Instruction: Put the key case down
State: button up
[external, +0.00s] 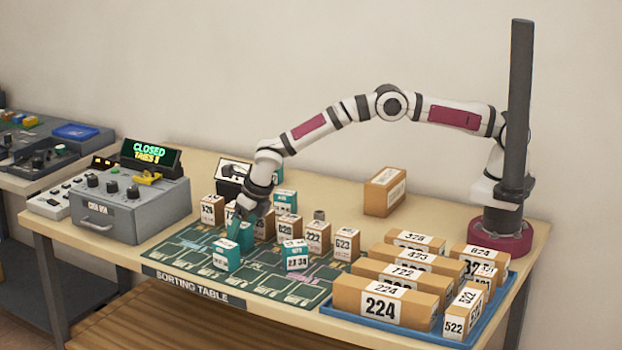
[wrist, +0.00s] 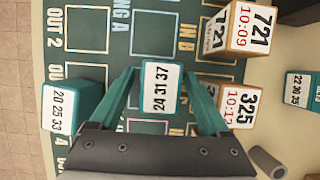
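The key case is not named by its label; a teal case marked 24 31 37 (wrist: 162,88) stands between my fingers in the wrist view. My gripper (wrist: 160,72) points down with one finger on each side of it. A strip of mat shows between the left finger and the case; the right fingertip is very close to it. In the external view my gripper (external: 243,232) is low over the mat and largely hides this case. Whether its base touches the mat is hidden. Another teal case marked 20 25 33 (wrist: 70,105) stands to its left in the wrist view.
The green sorting mat (external: 205,287) has printed slots. Small cartons 721 (wrist: 250,28) and 325 (wrist: 238,105) stand close to my right finger. Another teal case (external: 296,254) stands toward the front.

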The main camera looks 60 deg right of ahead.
aim_at(258, 251)
jog(key=shift+r, duration=0.15)
jog(key=v, duration=1.2)
jog(key=s+d+r+m+g, duration=0.1)
jog(key=s+d+r+m, duration=0.5)
jog(key=d+m, duration=0.4)
jog(key=s+d+r+m+g, duration=0.2)
jog(key=s+d+r+m, duration=0.35)
jog(key=d+m, duration=0.4)
jog(key=s+d+f+m+g+y, duration=0.1)
jog(key=s+d+m, duration=0.3)
jog(key=s+m, duration=0.7)
jog(key=s+d+f+m, duration=0.1)
jog(key=s+d+m, duration=0.3)
jog(key=s+m, duration=0.7)
jog(key=s, duration=0.3)
jog(key=shift+d+g+y, duration=0.15)
jog(key=shift+g+y, duration=0.25)
jog(key=shift+o, duration=0.5)
